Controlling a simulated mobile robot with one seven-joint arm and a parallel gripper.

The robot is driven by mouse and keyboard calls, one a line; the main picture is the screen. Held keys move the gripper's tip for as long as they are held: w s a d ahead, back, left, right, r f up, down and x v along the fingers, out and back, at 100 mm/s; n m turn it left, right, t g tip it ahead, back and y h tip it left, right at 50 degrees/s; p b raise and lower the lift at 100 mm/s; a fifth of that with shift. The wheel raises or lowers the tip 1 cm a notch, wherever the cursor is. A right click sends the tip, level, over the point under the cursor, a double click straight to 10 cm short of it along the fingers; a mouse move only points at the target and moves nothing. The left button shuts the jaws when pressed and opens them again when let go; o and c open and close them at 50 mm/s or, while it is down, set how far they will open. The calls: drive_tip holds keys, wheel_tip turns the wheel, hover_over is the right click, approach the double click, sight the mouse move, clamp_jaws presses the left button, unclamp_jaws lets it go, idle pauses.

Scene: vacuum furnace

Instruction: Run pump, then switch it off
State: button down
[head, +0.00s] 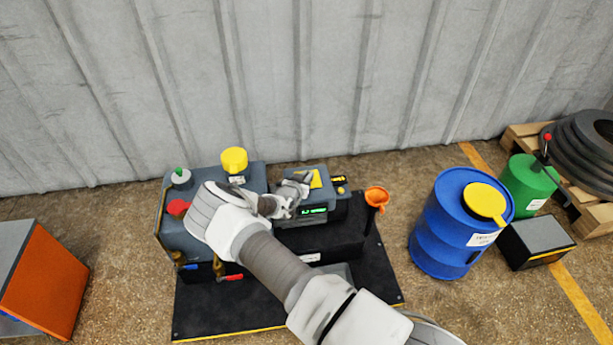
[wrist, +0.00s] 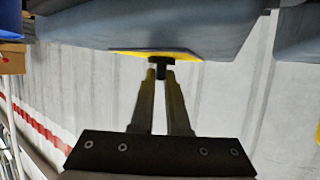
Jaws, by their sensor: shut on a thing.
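The pump unit (head: 264,178) is a grey-blue machine on a black base plate. Its control box (head: 301,222) has a lit green display (head: 314,210) and a yellow plate (head: 316,179) on top. My gripper (head: 304,180) reaches to this yellow plate from the left. In the wrist view, my gripper (wrist: 161,80) is shut on a small black switch knob (wrist: 159,68) that stands out from the yellow plate (wrist: 145,53). The knob is hidden in the head view, and its exact setting cannot be read. The display text is too small to read.
A yellow cap (head: 234,160), a red knob (head: 178,208) and an orange funnel (head: 377,197) are on the unit. A blue drum (head: 445,235) and a green can (head: 526,185) stand right. An orange box (head: 45,280) stands left. A corrugated wall is behind.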

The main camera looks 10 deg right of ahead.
drive_tip(key=shift+s+d+r+n+t+y+p, duration=0.15)
drive_tip(key=shift+n+t+y+p, duration=0.25)
drive_tip(key=shift+p, duration=0.55)
drive_tip(key=shift+d+n+y+p, duration=0.1)
drive_tip(key=shift+n+y+p, duration=0.6)
drive_tip(key=shift+p, duration=0.3)
drive_tip(key=n+y+p, duration=0.1)
drive_tip(key=n+y, duration=0.1)
drive_tip(key=n+t+y+p, duration=0.1)
drive_tip(key=shift+d+y+p, duration=0.25)
drive_tip(key=shift+y+p, duration=0.05)
drive_tip(key=shift+p, duration=0.05)
drive_tip(key=n+y, duration=0.2)
drive_tip(key=y, duration=0.1)
drive_tip(key=n+y, duration=0.1)
drive_tip(key=n, duration=0.1)
drive_tip(key=shift+d+f+y, duration=0.2)
drive_tip(key=shift+d+y, duration=0.05)
drive_tip(key=shift+y, duration=0.15)
drive_tip(key=shift+n+g+y+b, duration=0.7)
drive_tip(key=shift+n+g+y, duration=0.1)
drive_tip(key=shift+n+y, duration=0.5)
drive_tip(key=shift+r, duration=0.1)
drive_tip(key=c, duration=0.9)
unclamp_jaws()
